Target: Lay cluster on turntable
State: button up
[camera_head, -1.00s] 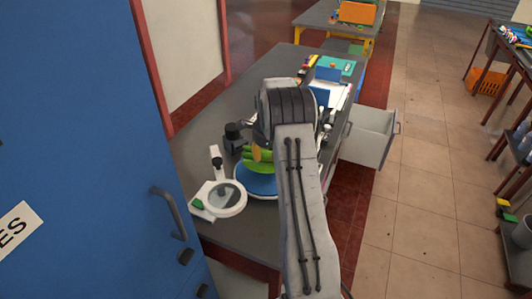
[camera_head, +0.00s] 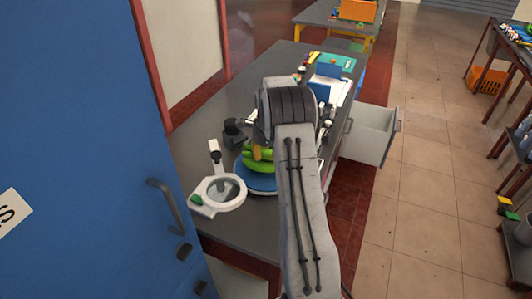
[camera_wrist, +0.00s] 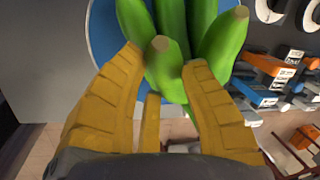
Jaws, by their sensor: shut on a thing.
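The cluster is a bunch of green bananas (camera_head: 262,167), over the blue round turntable (camera_head: 250,184) on the grey table. Whether it rests on the turntable or hangs just above it, I cannot tell. In the wrist view the cluster (camera_wrist: 227,38) spreads away from me, with the turntable's blue disc (camera_wrist: 103,28) behind it. My gripper (camera_wrist: 163,62) has its yellow fingers closed around the cluster's near end. In the head view my gripper (camera_head: 256,152) is partly hidden by my arm, which also covers the turntable's right side.
A white ring magnifier (camera_head: 222,192) stands left of the turntable, close to it. A dark small device (camera_head: 234,131) is behind it. An open white drawer (camera_head: 370,137) juts out at the right. A blue cabinet (camera_head: 75,150) fills the left.

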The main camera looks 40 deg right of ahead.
jog(key=shift+f, duration=0.1)
jog(key=o, duration=1.2)
jog(key=shift+o, duration=0.2)
jog(key=shift+s+f, duration=0.1)
jog(key=shift+f, duration=0.1)
jog(key=v, duration=1.2)
